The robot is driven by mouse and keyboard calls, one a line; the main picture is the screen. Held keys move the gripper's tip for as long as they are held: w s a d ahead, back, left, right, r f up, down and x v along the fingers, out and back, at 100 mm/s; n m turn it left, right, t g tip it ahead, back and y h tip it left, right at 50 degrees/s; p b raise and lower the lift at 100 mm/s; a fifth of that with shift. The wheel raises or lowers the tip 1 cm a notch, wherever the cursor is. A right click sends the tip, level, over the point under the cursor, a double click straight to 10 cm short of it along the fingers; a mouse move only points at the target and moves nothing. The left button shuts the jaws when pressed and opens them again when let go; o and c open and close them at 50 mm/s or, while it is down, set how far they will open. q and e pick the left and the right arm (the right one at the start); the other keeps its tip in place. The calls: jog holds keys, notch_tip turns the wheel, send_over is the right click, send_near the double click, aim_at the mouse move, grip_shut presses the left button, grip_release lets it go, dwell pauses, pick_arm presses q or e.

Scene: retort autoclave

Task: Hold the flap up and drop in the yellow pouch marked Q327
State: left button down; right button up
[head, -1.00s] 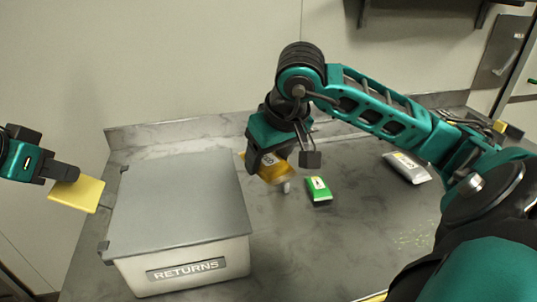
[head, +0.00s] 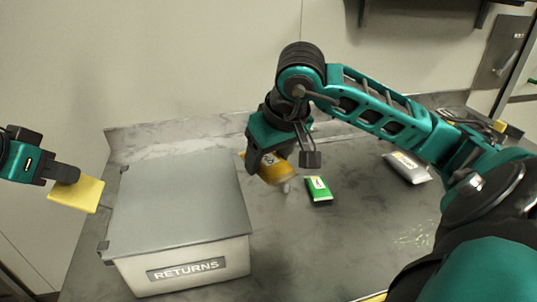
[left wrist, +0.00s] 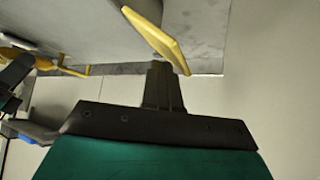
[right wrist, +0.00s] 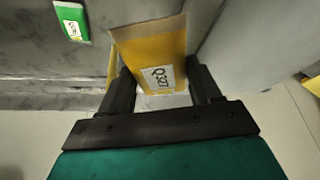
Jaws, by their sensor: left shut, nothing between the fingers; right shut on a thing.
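The grey flap (head: 180,205) lies shut over the top of a white box (head: 200,275) marked RETURNS, on the left of the counter. My right gripper (head: 283,162) is shut on the yellow pouch (head: 270,170), just right of the flap and above the counter. In the right wrist view the pouch (right wrist: 150,55) hangs between the fingers, its white label (right wrist: 158,78) seeming to read Q327. My left gripper (head: 64,174) is shut, left of the box and apart from the flap. A flat yellow plate (head: 78,195) sits at its fingertips; it also shows in the left wrist view (left wrist: 158,38).
A small green pouch (head: 318,189) lies on the counter right of the yellow one. The counter front, right of the box, is clear. A low backsplash (head: 175,135) runs behind the box.

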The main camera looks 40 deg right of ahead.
pick_arm(q)
notch_tip(320, 180, down, 9)
dwell(2.5)
jog(key=shift+f, duration=0.1)
pick_arm(e)
jog(key=shift+a, duration=0.1)
send_over(195, 186)
jog(key=s, duration=0.2)
jog(key=shift+w+a, duration=0.1)
jog(key=shift+w, duration=0.15)
dwell(1.3)
jog(key=shift+f, duration=0.1)
jog(key=shift+f, duration=0.9)
jog(key=o, duration=1.2)
jog(key=shift+c, duration=0.2)
